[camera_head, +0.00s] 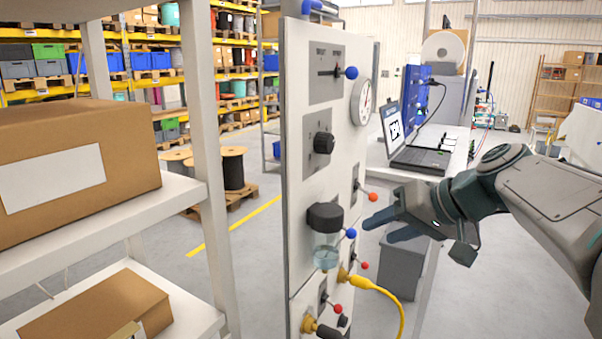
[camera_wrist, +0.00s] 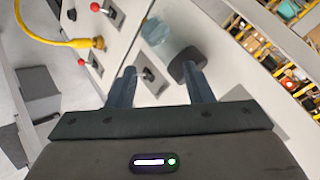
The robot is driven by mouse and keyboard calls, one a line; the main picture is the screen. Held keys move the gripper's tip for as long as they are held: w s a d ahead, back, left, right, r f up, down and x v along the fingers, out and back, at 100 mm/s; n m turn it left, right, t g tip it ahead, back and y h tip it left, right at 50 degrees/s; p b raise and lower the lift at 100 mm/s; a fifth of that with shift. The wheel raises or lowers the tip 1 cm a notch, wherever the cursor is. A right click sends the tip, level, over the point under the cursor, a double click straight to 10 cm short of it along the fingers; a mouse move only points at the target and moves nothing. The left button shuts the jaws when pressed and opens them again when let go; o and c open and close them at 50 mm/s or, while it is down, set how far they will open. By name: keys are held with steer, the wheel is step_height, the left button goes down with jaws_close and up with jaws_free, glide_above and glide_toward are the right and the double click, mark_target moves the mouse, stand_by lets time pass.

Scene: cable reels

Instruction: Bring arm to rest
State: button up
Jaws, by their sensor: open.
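My gripper (camera_head: 383,226) is at the middle right in the head view, just right of the white control panel (camera_head: 300,200). My arm reaches in from the right edge. In the wrist view, the two fingers of my gripper (camera_wrist: 162,84) stand apart with nothing held between them. Behind them is a small lever switch (camera_wrist: 148,75) on the panel. A clear jar with a black cap (camera_head: 326,235) is mounted on the panel; it also shows beyond the fingers in the wrist view (camera_wrist: 160,35).
A yellow cable (camera_head: 385,292) loops out from the panel's lower part, below my gripper. A grey bin (camera_head: 400,265) stands behind my gripper. A table with a laptop (camera_head: 418,158) is further back. A white shelf with cardboard boxes (camera_head: 75,165) stands at the left.

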steer(key=s+f+g+h, duration=0.2)
steer(key=s+f+h, duration=0.1)
steer(key=s+f, duration=0.5)
steer(key=s+f+g+h, duration=0.1)
steer(key=s+f+h, duration=0.3)
steer(key=s+f, duration=0.3)
steer(key=shift+s+a+f+g+h, duration=0.15)
steer(key=shift+s+f+g+h, duration=0.2)
steer(key=shift+f, duration=2.2)
